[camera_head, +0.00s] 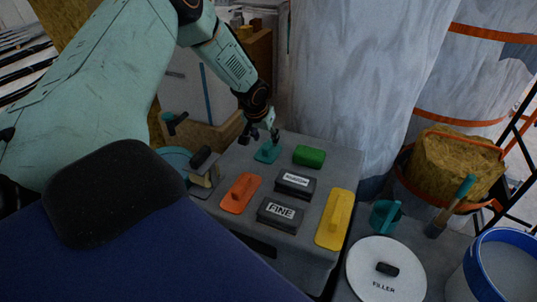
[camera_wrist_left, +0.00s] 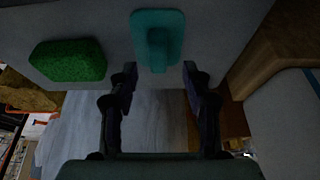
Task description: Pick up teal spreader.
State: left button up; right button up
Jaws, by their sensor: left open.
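The teal spreader (camera_head: 267,152) is a flat plate with a raised handle, lying at the far edge of the grey work surface (camera_head: 335,166). In the left wrist view the spreader (camera_wrist_left: 172,22) lies just beyond the fingertips, its handle in line with the gap between them. My left gripper (camera_head: 259,135) is open and empty, close over the spreader. In the left wrist view the two fingers of this gripper (camera_wrist_left: 160,74) stand apart. I cannot tell whether a finger touches the spreader. My right gripper is not in view.
A green pad (camera_head: 309,155) lies right of the spreader. Nearer are an orange float (camera_head: 240,192), a yellow float (camera_head: 334,219) and dark sanding blocks, one a "FINE" block (camera_head: 280,214). A wrapped column (camera_head: 360,70) rises behind. A FILLER lid (camera_head: 385,272) sits at right.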

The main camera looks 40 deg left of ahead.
aim_at(268, 144)
pick_arm(q)
jog(key=shift+w+f+b, duration=0.2)
jog(key=shift+f+b, duration=0.15)
jog(key=shift+f, duration=0.25)
jog(key=shift+b+x, duration=0.9)
jog(key=shift+x, duration=0.25)
jog(key=shift+r, duration=0.15)
grip_shut()
